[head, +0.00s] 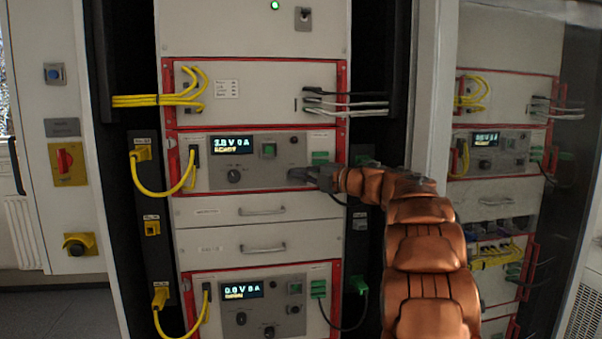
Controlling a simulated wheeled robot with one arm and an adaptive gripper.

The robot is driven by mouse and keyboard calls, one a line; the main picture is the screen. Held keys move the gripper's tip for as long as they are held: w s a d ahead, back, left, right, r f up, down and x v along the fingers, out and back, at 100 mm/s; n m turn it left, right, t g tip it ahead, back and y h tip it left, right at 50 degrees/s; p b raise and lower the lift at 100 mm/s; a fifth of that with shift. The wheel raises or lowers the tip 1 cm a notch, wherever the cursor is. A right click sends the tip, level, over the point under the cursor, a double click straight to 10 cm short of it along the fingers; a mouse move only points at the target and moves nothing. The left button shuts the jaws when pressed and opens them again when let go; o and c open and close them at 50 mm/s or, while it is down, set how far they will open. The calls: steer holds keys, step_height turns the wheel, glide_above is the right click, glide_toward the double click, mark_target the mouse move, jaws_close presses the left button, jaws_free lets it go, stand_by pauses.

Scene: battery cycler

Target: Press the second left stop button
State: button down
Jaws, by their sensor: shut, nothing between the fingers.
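The upper cycler unit (222,184) has a lit display (232,145), a square green button (268,150) and a round dark knob (234,175). The lower unit (207,330) has a similar display (242,290), a green button (295,288) and round dark controls, including one (241,319) below the display. No stop label is readable, so I cannot tell which control is the stop button. My gripper (293,175) is shut and empty in front of the upper unit's lower right panel, below and right of its green button. It hides part of that panel; contact cannot be told.
Two drawers with handles (262,211) lie between the units. Yellow cables (150,188) loop at the left, and thin cables (345,104) run above right. A glass door (500,180) at the right reflects the rack. My arm covers the lower right.

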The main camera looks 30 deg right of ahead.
stand_by(0.4)
steer(key=v, duration=0.8)
steer(key=shift+s, duration=0.1)
stand_by(0.9)
